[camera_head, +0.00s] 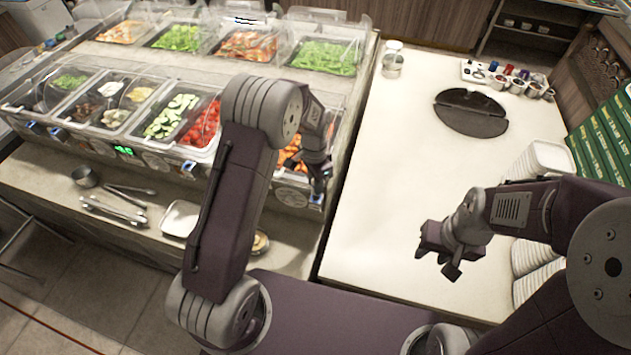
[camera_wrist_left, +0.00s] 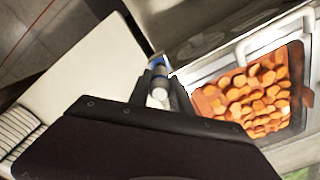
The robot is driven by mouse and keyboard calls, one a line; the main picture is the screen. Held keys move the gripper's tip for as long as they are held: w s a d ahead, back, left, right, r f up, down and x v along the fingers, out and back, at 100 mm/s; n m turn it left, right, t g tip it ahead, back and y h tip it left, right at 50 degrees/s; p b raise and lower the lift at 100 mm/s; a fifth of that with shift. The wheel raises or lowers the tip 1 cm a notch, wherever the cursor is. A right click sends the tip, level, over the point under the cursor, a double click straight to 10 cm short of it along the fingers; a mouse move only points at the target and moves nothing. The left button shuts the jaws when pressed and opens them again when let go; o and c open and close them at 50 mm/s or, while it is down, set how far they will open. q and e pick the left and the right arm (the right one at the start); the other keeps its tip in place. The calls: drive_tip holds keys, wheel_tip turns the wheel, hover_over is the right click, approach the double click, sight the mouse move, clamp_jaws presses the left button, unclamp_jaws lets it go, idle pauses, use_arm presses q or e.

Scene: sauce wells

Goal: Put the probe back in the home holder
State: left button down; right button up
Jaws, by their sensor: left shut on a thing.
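My left gripper (camera_head: 319,183) is at the front right corner of the food wells, in front of the well of orange slices. In the left wrist view its fingers (camera_wrist_left: 160,88) are shut on the probe (camera_wrist_left: 159,94), whose pale round end shows between them. A blue part (camera_wrist_left: 155,62) shows just beyond the fingertips; I cannot tell whether it belongs to the probe or to a holder. In the head view the probe is too small and dark to make out. I cannot clearly identify the home holder. My right gripper (camera_head: 440,262) is open and empty above the white counter.
The well of orange slices (camera_wrist_left: 250,95) is close beside my left gripper. The white counter (camera_head: 390,170) is mostly clear, with a dark round board (camera_head: 470,113), a jar (camera_head: 392,60) and stacked white containers (camera_head: 545,157). Tongs (camera_head: 113,211) and a white tray (camera_head: 180,218) lie on the lower ledge.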

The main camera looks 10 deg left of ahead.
use_arm(q)
drive_tip(key=shift+f, duration=0.15)
drive_tip(key=shift+f+b, duration=0.85)
drive_tip(key=shift+f, duration=0.3)
drive_tip(key=c, duration=1.1)
unclamp_jaws()
drive_tip(key=shift+w+r, duration=0.1)
drive_tip(key=shift+r, duration=0.2)
wheel_tip(320, 180, up, 8)
drive_tip(key=b, duration=0.2)
drive_tip(key=shift+r+b, duration=0.25)
drive_tip(key=shift+b, duration=0.05)
